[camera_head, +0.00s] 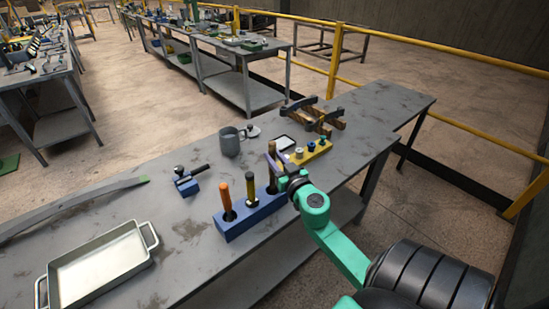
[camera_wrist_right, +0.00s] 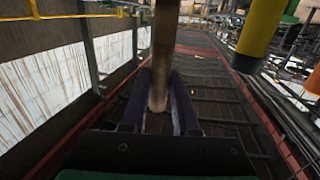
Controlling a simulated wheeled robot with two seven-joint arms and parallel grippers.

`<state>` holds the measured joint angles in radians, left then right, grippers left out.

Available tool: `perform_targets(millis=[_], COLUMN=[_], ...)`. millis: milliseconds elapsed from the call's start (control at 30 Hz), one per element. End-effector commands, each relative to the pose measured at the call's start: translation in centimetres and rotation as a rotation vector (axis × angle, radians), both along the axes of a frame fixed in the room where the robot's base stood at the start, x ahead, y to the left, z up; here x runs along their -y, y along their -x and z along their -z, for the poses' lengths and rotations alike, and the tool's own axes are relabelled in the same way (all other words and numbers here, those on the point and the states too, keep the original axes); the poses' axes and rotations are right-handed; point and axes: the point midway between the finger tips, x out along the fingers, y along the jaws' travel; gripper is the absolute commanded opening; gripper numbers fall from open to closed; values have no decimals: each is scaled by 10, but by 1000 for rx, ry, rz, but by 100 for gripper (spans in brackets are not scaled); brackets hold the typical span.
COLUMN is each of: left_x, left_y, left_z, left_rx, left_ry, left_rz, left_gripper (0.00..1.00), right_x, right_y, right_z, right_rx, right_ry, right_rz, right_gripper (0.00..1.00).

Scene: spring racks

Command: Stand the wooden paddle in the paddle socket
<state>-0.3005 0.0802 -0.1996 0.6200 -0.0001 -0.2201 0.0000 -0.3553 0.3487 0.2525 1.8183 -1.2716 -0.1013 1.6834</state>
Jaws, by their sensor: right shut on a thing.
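The blue rack (camera_head: 240,225) stands near the front edge of the grey table. My right gripper (camera_head: 280,168) is over its right end. In the right wrist view, the wooden paddle (camera_wrist_right: 163,50) is a brown bar between the two dark purple jaws (camera_wrist_right: 160,105), which are shut on it. In the head view the paddle (camera_head: 271,150) looks upright, at the rack's right end. The gripper partly covers it, and I cannot tell whether its lower end is inside a socket. My left gripper is not in view.
An orange handle (camera_head: 225,195) and a yellow handle (camera_head: 251,188) stand in the rack, left of my gripper. A yellow block (camera_head: 310,154) with small pegs stands close behind it. A grey mug (camera_head: 230,142), a blue stand (camera_head: 188,187) and a metal tray (camera_head: 100,268) are farther left.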

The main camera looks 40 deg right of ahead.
Motion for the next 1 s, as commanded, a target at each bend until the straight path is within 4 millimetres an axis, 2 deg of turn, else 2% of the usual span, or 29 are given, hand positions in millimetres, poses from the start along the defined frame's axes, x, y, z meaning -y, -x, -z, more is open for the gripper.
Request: perform_targets(millis=[567, 1000], left_x=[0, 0], left_y=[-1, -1], left_z=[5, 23], left_rx=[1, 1], left_ry=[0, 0], left_rz=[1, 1], left_gripper=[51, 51], right_x=[0, 0], right_y=[0, 0], right_z=[5, 23], right_rx=[1, 1], right_ry=[0, -1], right_rz=[0, 0], right_gripper=[0, 0])
